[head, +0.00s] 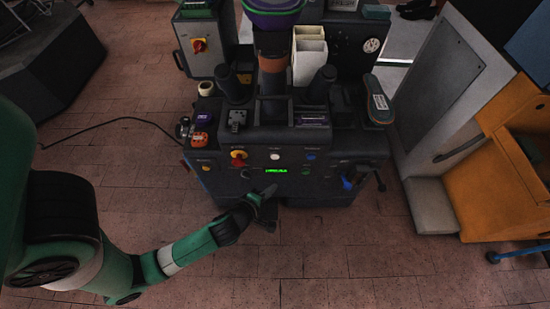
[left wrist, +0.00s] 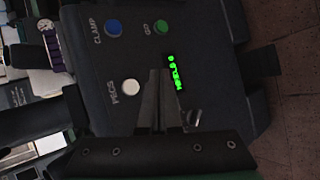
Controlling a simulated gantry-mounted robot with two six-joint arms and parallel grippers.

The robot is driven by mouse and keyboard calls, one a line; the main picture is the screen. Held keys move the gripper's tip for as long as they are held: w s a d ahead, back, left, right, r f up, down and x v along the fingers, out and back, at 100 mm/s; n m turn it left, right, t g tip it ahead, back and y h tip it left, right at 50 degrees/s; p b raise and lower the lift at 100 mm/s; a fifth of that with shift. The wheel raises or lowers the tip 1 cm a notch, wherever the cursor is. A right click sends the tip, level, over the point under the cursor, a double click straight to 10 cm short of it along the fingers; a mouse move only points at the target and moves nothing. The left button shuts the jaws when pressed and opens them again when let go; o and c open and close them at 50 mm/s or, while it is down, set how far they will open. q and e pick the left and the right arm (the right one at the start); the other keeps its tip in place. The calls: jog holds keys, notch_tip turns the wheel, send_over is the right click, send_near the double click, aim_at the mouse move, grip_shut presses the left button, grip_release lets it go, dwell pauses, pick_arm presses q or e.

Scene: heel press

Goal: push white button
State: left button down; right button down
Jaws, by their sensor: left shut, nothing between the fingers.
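The white button (head: 275,156) sits on the dark front panel of the heel press, above the green lit display (head: 276,170). In the left wrist view the white button (left wrist: 131,87) shows clear and uncovered, left of my fingertips. My left gripper (head: 268,191) is shut and empty, in front of the panel and below the button in the head view. Its fingers also show in the left wrist view (left wrist: 160,73), with the tips beside the display (left wrist: 175,73). I cannot tell whether the tips touch the panel. My right gripper is not in view.
A blue button (left wrist: 113,28) and a green button (left wrist: 160,26) are on the same panel. A red and yellow knob (head: 238,155) is left of the white button. The brick floor in front is clear.

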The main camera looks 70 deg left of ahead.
aim_at(275, 157)
pick_arm(q)
jog(key=shift+a+r, duration=0.1)
jog(key=shift+a, duration=0.05)
jog(key=w+a+p, duration=0.2)
jog(key=w+a, duration=0.1)
jog(key=a, duration=0.5)
jog(key=shift+p, duration=0.3)
jog(key=shift+w, duration=0.1)
dwell(1.7)
jog(key=shift+w+a, duration=0.15)
jog(key=shift+a, duration=0.25)
